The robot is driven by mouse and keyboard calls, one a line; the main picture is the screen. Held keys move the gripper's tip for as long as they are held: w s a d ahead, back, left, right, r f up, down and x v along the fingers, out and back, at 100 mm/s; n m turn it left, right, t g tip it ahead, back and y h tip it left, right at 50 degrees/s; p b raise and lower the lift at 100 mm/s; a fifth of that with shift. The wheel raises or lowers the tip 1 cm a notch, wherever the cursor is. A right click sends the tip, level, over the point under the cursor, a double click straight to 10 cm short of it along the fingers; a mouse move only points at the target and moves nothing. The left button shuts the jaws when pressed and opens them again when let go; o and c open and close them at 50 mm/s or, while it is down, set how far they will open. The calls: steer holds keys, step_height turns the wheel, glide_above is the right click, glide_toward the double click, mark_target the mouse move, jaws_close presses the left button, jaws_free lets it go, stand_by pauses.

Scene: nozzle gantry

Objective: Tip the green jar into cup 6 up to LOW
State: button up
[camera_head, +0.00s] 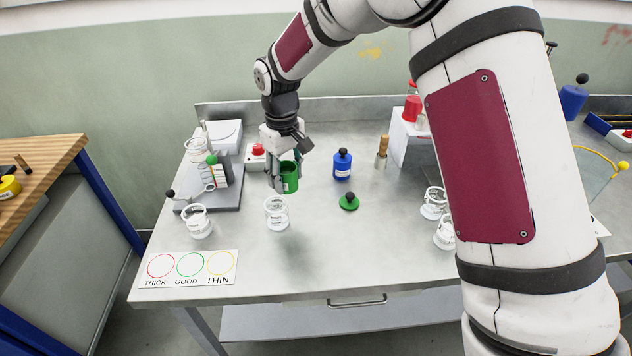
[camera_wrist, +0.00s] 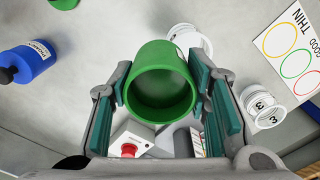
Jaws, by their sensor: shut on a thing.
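My gripper (camera_head: 285,170) is shut on the green jar (camera_head: 291,184), which has no lid on and looks roughly upright. The wrist view shows the jar's open mouth (camera_wrist: 160,88) between both fingers (camera_wrist: 160,75); how full it is cannot be told. A clear cup (camera_head: 277,213) stands on the table just in front of the jar; it shows partly behind the jar in the wrist view (camera_wrist: 190,40). Its number is not readable, so I cannot tell whether it is cup 6. The green lid with a black knob (camera_head: 349,202) lies on the table to the right.
A cup marked 3 (camera_wrist: 264,108) stands near the THICK/GOOD/THIN card (camera_head: 190,268). A blue jar (camera_head: 342,164) stands behind the lid. More cups (camera_head: 434,203) stand at right beside my arm. A stand with glassware (camera_head: 212,180) is at left. The front middle of the table is clear.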

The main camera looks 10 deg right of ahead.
steer(key=shift+n, duration=0.9)
steer(key=a, duration=0.1)
steer(key=a+r, duration=0.1)
steer(key=a, duration=0.3)
steer(key=shift+a+r, duration=0.1)
steer(key=shift+r, duration=0.2)
steer(key=shift+f, duration=1.45)
steer(key=shift+s+r+t+y+p, duration=0.15)
steer(key=shift+r+t+y+p, duration=0.2)
steer(key=shift+p, duration=0.35)
steer(key=p, duration=0.1)
steer(key=t+y+p, duration=0.2)
steer(key=shift+w+a+f+t+y+p, duration=0.15)
steer(key=shift+w+a+t+y+p, duration=0.1)
steer(key=shift+w+p, duration=0.15)
steer(key=shift+t+y+p, duration=0.5)
steer(key=shift+p, duration=0.05)
steer(key=shift+a+f+t+y+p, duration=0.15)
steer(key=shift+t+y+p, duration=0.4)
steer(key=shift+t+y, duration=0.55)
stand_by(1.8)
